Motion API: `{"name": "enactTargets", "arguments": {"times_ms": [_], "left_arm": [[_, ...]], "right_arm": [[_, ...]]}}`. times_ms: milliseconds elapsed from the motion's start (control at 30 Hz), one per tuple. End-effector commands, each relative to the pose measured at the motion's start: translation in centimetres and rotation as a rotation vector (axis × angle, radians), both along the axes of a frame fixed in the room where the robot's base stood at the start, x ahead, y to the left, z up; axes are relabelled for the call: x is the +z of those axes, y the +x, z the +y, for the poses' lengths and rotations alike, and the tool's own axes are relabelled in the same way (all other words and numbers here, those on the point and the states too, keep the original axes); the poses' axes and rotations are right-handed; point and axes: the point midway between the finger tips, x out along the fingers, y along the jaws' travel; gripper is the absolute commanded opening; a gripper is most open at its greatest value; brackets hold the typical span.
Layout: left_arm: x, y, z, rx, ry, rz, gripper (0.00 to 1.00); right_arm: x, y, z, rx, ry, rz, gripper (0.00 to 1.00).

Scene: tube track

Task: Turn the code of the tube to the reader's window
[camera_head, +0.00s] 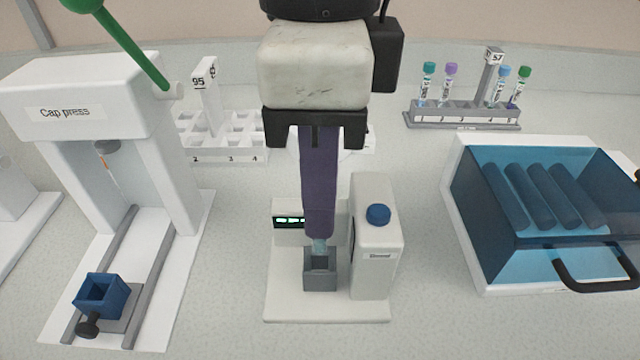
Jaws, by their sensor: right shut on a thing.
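My right gripper (319,230) comes down from the top centre, with its purple fingers pointing down. The tube is upright at the grey square holder (320,279) of the reader. I cannot tell how deep it sits. The tube's code is hidden by the fingers. The reader's white housing (375,260) stands right of the holder, with a blue button (378,214) on top. Its window is not clearly seen. My left gripper is not in view.
A lit green display (289,220) stands behind the holder. The cap press (80,112) with a blue block (100,297) is at left. A white numbered rack (225,155) is behind. A tube rack (462,121) and a blue-lidded box (540,255) are at right.

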Motion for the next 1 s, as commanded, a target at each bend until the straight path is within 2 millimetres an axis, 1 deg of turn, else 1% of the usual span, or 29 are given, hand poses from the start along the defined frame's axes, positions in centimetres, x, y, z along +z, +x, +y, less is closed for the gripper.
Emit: {"name": "enactTargets", "arguments": {"times_ms": [33,233,500,1000], "left_arm": [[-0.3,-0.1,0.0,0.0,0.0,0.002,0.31],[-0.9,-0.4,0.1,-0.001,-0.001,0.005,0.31],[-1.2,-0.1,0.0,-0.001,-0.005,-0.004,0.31],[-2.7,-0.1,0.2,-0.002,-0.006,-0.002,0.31]], "right_arm": [[-0.4,0.0,0.0,0.0,0.0,0.0,0.02],[-1.2,0.0,0.0,0.0,0.0,0.0,0.02],[-2.3,0.0,0.0,0.0,0.0,0.001,0.02],[-4.3,0.0,0.0,0.0,0.0,0.001,0.02]]}}
